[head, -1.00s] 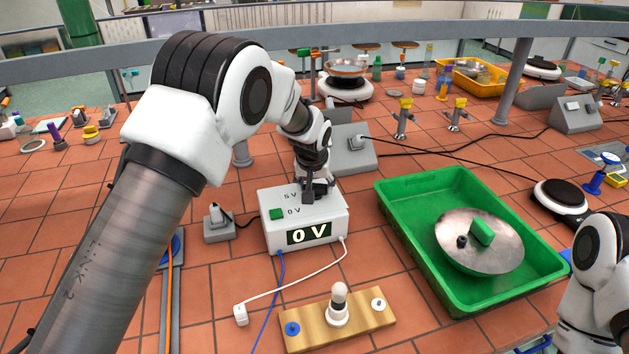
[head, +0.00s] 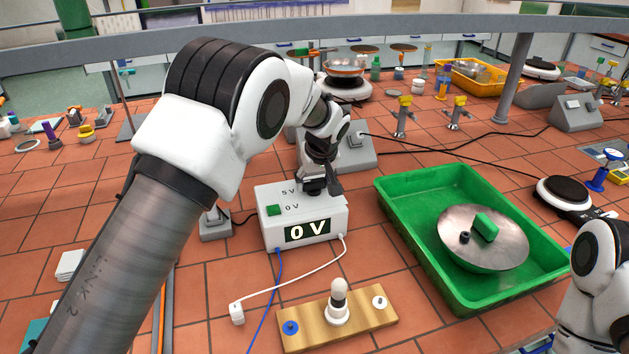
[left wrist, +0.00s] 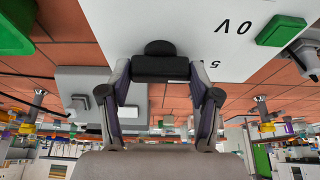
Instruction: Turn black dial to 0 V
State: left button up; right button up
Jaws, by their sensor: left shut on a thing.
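The white power supply box (head: 340,222) stands on the tiled bench with printed 5 V and 0 V marks on top. Its front display (head: 307,231) reads 0 V. My left gripper (head: 318,188) is at the back right of the box top, and its fingers mostly hide the dial in the head view. In the left wrist view the black dial (left wrist: 160,66) sits between the fingertips, at the edge of the white box top (left wrist: 190,25). The left gripper is shut on it. My right arm shows at the lower right; its gripper is out of view.
A green button (head: 273,210) is on the box top. Blue and white leads leave its front. A wooden lamp board (head: 365,310) stands in front.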

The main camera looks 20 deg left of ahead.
pick_arm(q)
jog(key=shift+f, duration=0.15)
jog(key=o, duration=1.1)
jog(key=shift+o, duration=0.2)
jog(key=v, duration=1.2)
jog(key=shift+w+a, duration=0.1)
